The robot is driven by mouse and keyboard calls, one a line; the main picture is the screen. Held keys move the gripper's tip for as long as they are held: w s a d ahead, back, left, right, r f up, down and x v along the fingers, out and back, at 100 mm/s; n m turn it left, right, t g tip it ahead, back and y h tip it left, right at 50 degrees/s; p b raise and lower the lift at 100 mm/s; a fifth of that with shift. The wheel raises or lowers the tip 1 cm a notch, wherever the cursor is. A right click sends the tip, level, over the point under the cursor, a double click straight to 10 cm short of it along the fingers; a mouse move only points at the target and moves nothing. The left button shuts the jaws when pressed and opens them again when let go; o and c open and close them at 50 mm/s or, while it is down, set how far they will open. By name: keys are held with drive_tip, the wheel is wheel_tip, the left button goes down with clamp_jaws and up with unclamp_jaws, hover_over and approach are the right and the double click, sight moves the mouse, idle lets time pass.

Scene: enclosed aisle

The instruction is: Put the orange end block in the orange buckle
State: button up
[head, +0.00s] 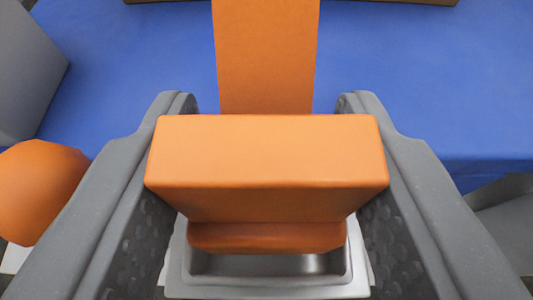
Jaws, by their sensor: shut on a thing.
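My gripper (267,150) is shut on the orange end block (267,150), which fills the space between its two grey jaws. The block has a broad flat top and a front face, with a narrower orange part (266,237) below it. An orange strap (266,55) runs away from behind the block over a blue surface. A silver, metal-rimmed frame (267,290) lies below the block, nearer the bottom edge. I cannot tell whether it is part of a buckle, or whether the block touches it. No orange buckle can be clearly made out.
The blue surface (420,80) spreads across the back and is mostly clear on both sides of the strap. A rounded orange object (38,190) is at the left, beside the left jaw. Grey shapes stand at the upper left (25,75) and right edge (510,220).

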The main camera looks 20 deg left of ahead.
drive_tip(key=shift+f+b, duration=0.3)
drive_tip(key=shift+f, duration=0.8)
drive_tip(key=shift+f, duration=0.1)
drive_tip(key=o, duration=0.7)
drive_tip(key=p+v, duration=0.3)
drive_tip(key=v, duration=0.9)
